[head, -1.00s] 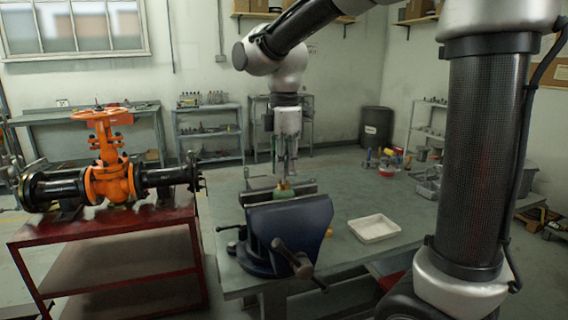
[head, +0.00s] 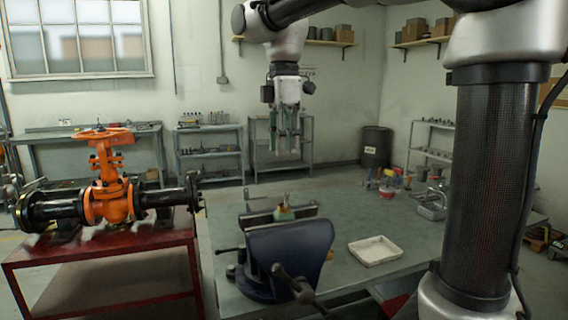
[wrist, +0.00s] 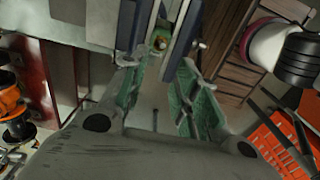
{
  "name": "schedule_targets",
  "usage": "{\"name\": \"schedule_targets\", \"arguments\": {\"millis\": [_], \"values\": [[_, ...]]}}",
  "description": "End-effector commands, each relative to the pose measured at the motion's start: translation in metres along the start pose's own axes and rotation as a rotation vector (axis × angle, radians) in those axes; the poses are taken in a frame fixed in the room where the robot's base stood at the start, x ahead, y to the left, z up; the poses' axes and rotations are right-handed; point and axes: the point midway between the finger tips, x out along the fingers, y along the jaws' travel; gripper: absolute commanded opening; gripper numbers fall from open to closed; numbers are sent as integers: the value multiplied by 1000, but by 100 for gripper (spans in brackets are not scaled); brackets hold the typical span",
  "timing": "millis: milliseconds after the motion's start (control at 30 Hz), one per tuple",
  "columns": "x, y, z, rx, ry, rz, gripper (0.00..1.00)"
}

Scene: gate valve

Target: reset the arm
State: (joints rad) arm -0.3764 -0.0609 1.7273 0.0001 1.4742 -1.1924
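My gripper (head: 286,140) hangs pointing down in the head view, well above the blue bench vise (head: 290,250). Its green-lined fingers are apart with nothing between them, and the wrist view shows the open gripper (wrist: 158,95) too. A small green and brass piece (head: 284,212) sits at the vise jaws. The same piece shows in the wrist view (wrist: 160,40), between the jaws and beyond my fingertips.
The vise stands on a grey-green bench (head: 350,205) with a white tray (head: 375,251) to its right. An orange gate valve (head: 112,195) with black pipe sits on a red stand (head: 110,255) at the left. Colourful small items (head: 388,182) lie at the bench's back right.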

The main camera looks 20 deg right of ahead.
Motion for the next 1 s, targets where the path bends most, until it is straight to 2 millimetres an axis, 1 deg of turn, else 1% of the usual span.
{"name": "schedule_targets", "arguments": {"millis": [33,167,567,667,767,867,933,1000], "values": [[-4,0,0,0,0,0,30],[-10,0,0,0,0,0,30],[-10,0,0,1,0,-1,30],[-10,0,0,40,1,2,30],[-10,7,-3,155,15,31,30],[10,10,-4,334,25,41,30],[28,3,-1,481,35,49,30],[43,-10,11,644,54,66,30]]}}
